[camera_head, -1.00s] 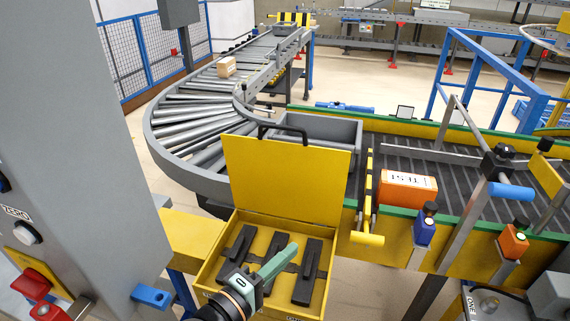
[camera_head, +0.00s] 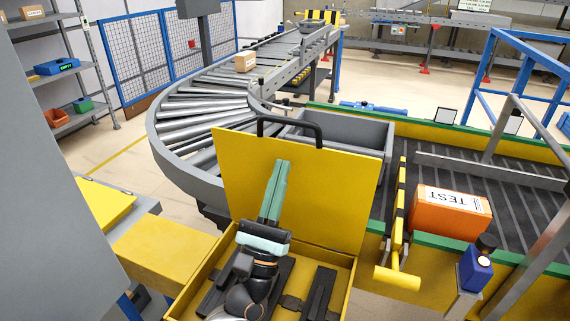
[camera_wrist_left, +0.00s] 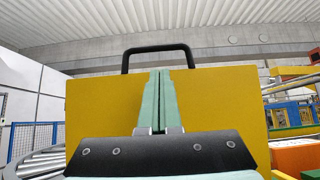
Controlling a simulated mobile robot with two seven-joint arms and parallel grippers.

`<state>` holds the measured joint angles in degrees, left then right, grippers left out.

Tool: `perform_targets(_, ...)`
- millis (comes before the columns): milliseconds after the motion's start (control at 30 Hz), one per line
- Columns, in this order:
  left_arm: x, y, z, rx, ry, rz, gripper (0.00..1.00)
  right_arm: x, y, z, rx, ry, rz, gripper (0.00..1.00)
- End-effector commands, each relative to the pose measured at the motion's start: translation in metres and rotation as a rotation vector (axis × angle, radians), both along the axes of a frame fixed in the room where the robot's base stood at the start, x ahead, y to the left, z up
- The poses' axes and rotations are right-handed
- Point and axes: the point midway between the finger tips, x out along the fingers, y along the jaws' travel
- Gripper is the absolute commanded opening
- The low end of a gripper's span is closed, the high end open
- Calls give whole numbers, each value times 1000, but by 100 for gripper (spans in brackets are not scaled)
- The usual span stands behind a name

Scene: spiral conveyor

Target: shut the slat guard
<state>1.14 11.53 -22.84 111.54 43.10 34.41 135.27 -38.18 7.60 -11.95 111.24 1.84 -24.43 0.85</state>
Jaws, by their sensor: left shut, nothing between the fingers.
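The slat guard (camera_head: 325,190) is a yellow panel with a black handle (camera_head: 290,122) on its top edge. It stands up, open, at the back of a yellow box (camera_head: 348,268) holding dark slats. My left gripper (camera_head: 283,166) is shut and empty, fingers pointing up in front of the panel's yellow face, below the handle. In the left wrist view the shut fingers (camera_wrist_left: 158,78) overlap the panel (camera_wrist_left: 220,98), with the handle (camera_wrist_left: 158,50) just beyond their tips. I cannot tell if they touch it. My arm hides part of the box. My right gripper is not in view.
A belt with an orange TEST box (camera_head: 452,212) lies right of the guard. A yellow-handled striped lever (camera_head: 397,265) stands close by its right side. A roller conveyor (camera_head: 200,125) curves behind it. A grey bin (camera_head: 345,135) sits just behind the panel.

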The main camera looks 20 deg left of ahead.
Motion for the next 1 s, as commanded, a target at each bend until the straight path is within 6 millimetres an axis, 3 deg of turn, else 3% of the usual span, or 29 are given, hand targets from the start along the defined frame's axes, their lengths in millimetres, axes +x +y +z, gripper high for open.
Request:
perform_targets(133, 21, 0, 26, -2, -3, 1, 0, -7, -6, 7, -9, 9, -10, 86)
perform_targets(400, 49, -2, 53, 1, -1, 1, 0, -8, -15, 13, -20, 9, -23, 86)
perform_targets(1000, 55, -3, 56, 2, -5, 1, 0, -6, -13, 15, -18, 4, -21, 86)
